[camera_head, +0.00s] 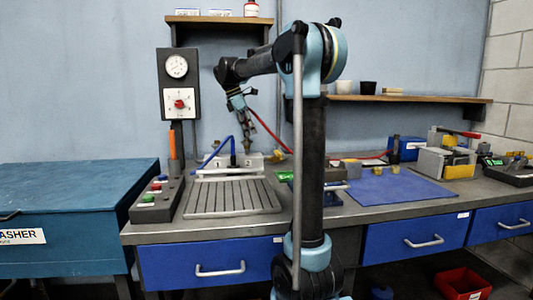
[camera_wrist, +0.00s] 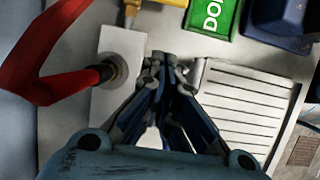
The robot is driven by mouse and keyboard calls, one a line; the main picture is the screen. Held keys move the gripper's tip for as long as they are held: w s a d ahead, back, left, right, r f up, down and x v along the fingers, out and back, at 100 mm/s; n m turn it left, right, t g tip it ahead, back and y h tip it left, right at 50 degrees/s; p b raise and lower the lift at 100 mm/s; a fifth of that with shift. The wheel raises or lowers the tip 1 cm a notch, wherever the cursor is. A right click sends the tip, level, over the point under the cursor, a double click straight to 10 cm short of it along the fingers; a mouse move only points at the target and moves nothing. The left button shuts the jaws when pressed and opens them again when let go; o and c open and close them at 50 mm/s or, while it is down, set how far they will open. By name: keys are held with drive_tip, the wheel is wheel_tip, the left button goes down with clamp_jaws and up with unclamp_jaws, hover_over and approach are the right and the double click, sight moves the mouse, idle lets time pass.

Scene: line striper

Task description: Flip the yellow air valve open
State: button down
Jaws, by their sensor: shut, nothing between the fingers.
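The yellow air valve (camera_head: 278,156) appears as a small yellow piece beside the end of the red hose, behind the slotted plate. In the wrist view a yellow part (camera_wrist: 172,3), likely the valve, is cut off by the top edge, so whether its lever is open or closed cannot be told. My gripper (camera_head: 246,122) hangs above the back of the bench, pointing down, left of my arm column. In the wrist view my gripper (camera_wrist: 170,62) has its fingers together and empty, just below the yellow part in the picture and apart from it.
A red hose (camera_wrist: 42,68) with a black fitting lies left of the fingers. A green labelled block (camera_wrist: 212,16) and a dark blue part (camera_wrist: 285,18) are at upper right. The slotted plate (camera_head: 232,198) is bare. A blue mat (camera_head: 400,188) lies to the right.

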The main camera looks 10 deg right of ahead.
sight(277, 152)
drive_tip(key=x, duration=0.9)
drive_tip(key=shift+d+f, duration=0.15)
drive_tip(key=shift+f, duration=0.2)
drive_tip(key=d, duration=0.3)
drive_tip(key=shift+f, duration=0.15)
drive_tip(key=shift+d, duration=0.5)
